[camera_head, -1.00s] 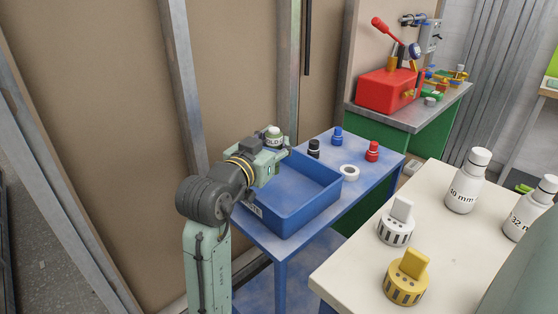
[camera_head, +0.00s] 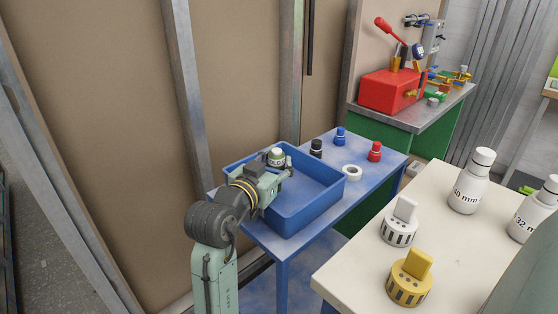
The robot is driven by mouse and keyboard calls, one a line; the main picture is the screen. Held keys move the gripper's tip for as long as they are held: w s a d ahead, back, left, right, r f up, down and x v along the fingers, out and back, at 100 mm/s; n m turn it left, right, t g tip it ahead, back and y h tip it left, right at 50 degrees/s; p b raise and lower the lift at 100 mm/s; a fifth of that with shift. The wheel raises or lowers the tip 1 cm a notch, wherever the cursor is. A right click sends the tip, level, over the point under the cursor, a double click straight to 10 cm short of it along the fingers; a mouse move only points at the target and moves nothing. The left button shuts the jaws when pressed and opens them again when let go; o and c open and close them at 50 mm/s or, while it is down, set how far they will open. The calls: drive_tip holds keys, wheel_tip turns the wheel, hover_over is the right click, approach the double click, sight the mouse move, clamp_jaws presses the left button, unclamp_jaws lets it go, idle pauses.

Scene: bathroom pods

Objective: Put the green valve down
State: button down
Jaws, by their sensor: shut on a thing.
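The green valve (camera_head: 277,155) is a small pale green piece with a whitish top. It stands upright in my gripper (camera_head: 275,166), which is shut on it. The gripper and valve are over the blue tray (camera_head: 312,207), towards its back left part. The lower part of the valve is hidden by the gripper, and I cannot tell whether it touches the tray floor.
The tray stands on a blue table (camera_head: 362,191).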

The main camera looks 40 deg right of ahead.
drive_tip(key=c, duration=0.9)
unclamp_jaws()
drive_tip(key=shift+o, duration=0.2)
drive_tip(key=shift+r, duration=0.2)
drive_tip(key=shift+r+p, duration=0.5)
drive_tip(key=shift+p, duration=0.1)
drive_tip(key=b+v, duration=0.4)
drive_tip(key=v, duration=0.8)
drive_tip(key=shift+f, duration=0.1)
